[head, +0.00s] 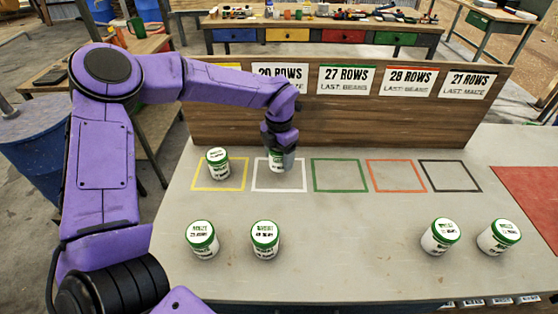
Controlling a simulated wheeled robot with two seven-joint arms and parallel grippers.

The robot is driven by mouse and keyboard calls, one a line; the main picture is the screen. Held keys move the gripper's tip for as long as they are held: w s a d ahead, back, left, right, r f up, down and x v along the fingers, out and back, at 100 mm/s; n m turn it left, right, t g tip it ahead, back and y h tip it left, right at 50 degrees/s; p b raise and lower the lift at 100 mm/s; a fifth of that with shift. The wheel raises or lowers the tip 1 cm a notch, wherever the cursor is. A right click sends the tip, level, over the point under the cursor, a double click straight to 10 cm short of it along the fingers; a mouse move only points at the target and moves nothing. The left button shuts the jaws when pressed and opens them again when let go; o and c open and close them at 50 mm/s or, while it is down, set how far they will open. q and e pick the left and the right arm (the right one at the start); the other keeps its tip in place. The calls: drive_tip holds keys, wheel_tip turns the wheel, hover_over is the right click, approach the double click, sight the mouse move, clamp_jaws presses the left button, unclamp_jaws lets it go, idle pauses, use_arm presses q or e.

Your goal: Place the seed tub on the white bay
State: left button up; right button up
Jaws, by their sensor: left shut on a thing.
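My left gripper (279,147) points down and is shut on a seed tub (276,160), white with a green lid. The gripper hides part of this tub. The tub is at the white bay (256,189), a white outlined square on the table, toward its far edge. I cannot tell whether the tub touches the table. Another tub (217,163) stands in the yellow bay (206,188). Two tubs (203,239) (264,239) stand at the front left, and two more (440,237) (499,237) at the front right. My right gripper is not in view.
Green (340,190), red (397,189) and black (451,189) bays to the right are empty. A wooden board (330,118) with row-count signs stands along the table's far edge. The table middle is clear. A red patch (530,195) lies at the right.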

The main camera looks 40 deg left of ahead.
sight(279, 163)
use_arm(q)
drive_tip(key=f, duration=0.1)
drive_tip(key=f+p, duration=0.1)
drive_tip(key=f, duration=0.1)
drive_tip(key=shift+w+a+f, duration=0.25)
drive_tip(key=shift+w+f, duration=0.05)
drive_tip(key=shift+f, duration=0.2)
drive_tip(key=shift+f, duration=0.1)
drive_tip(key=o, duration=1.1)
drive_tip(key=shift+r, duration=0.3)
wheel_tip(279, 163, up, 11)
drive_tip(key=shift+f+b, duration=0.15)
drive_tip(key=shift+b, duration=0.7)
drive_tip(key=shift+r, duration=0.5)
